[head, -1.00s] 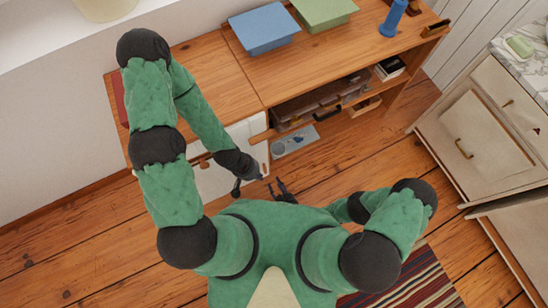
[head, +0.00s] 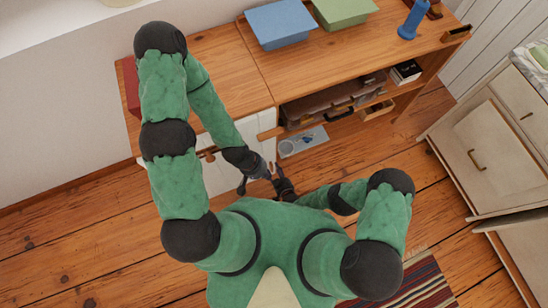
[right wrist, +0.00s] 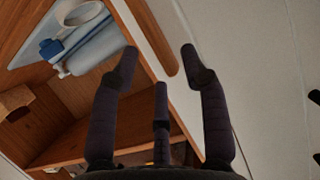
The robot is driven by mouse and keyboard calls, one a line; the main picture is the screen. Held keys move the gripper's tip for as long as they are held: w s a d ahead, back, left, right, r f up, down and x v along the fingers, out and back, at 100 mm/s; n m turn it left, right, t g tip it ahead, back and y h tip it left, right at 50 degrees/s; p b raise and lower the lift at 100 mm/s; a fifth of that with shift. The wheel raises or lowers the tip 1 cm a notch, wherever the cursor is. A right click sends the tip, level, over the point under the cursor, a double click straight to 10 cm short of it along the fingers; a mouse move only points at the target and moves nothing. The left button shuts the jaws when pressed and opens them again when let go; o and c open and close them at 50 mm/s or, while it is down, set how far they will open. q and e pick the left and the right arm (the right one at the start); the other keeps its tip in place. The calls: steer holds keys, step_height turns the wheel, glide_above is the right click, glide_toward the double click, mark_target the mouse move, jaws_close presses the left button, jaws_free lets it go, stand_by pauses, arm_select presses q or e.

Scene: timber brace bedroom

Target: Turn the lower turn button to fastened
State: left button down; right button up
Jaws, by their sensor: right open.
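In the right wrist view a wooden bar with a rounded end (right wrist: 152,38), which looks like a turn button, lies between the cabinet's wooden edge and a white door (right wrist: 245,70). My right gripper (right wrist: 160,55) is open, with one finger on each side of the bar's rounded end; contact cannot be told. In the head view my right gripper (head: 284,186) is low beside the cabinet front. A wooden turn button (head: 270,134) shows near the top of the white doors. My left gripper (head: 256,180) is beside the doors, small and partly hidden by its wrist.
A grey tray with items (head: 303,142) is on the lower right side. A white cabinet (head: 480,150) stands at right, with a striped rug (head: 415,285) below.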

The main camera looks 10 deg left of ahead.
steer(key=shift+x, duration=0.95)
steer(key=shift+s, duration=0.1)
jaws_close()
steer(key=shift+a, duration=0.1)
steer(key=shift+s+a+n+t+h, duration=0.2)
steer(key=shift+n+t+h, duration=0.1)
steer(key=shift+n, duration=0.25)
steer(key=shift+s+a+n+t+h, duration=0.1)
steer(key=shift+a+n+t+h, duration=0.15)
steer(key=shift+n, duration=0.3)
steer(key=shift+s+a+f+n+t+h, duration=0.15)
steer(key=shift+n+t+h, duration=0.15)
steer(key=shift+n, duration=0.3)
steer(key=shift+s+a+n+t+h, duration=0.1)
steer(key=shift+n+t+h, duration=0.15)
steer(key=shift+n, duration=0.35)
